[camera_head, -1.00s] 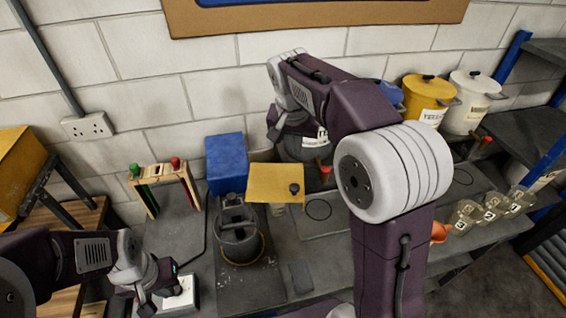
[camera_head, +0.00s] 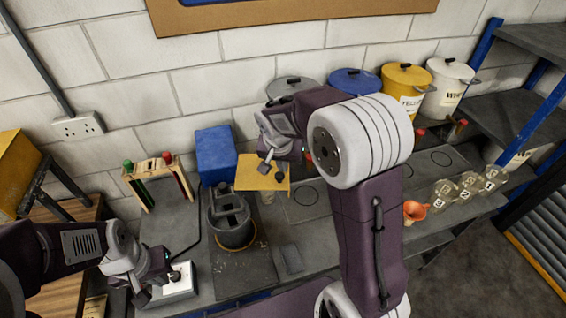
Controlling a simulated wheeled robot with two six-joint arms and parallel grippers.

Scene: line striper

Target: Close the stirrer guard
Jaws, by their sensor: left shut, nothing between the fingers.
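The stirrer has a blue box (camera_head: 216,156) at the back and a dark grey pot (camera_head: 233,236) in front. The yellow guard plate (camera_head: 248,180) sticks out to the right of the blue box, swung away from over the pot. A black knob (camera_head: 279,177) is at its right part. My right gripper (camera_head: 270,167) is just above the plate, left of the knob. I cannot tell whether it touches the plate, or how far its fingers are open. My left gripper (camera_head: 152,292) is shut and empty, low at the left, beside a white switch box (camera_head: 183,280).
Grey, blue, yellow (camera_head: 405,90) and white (camera_head: 446,95) lidded pots stand along the wall. A wooden rack (camera_head: 155,185) is left of the stirrer. Several glass jars and an orange funnel (camera_head: 415,211) are at the right. My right arm hides part of the bench.

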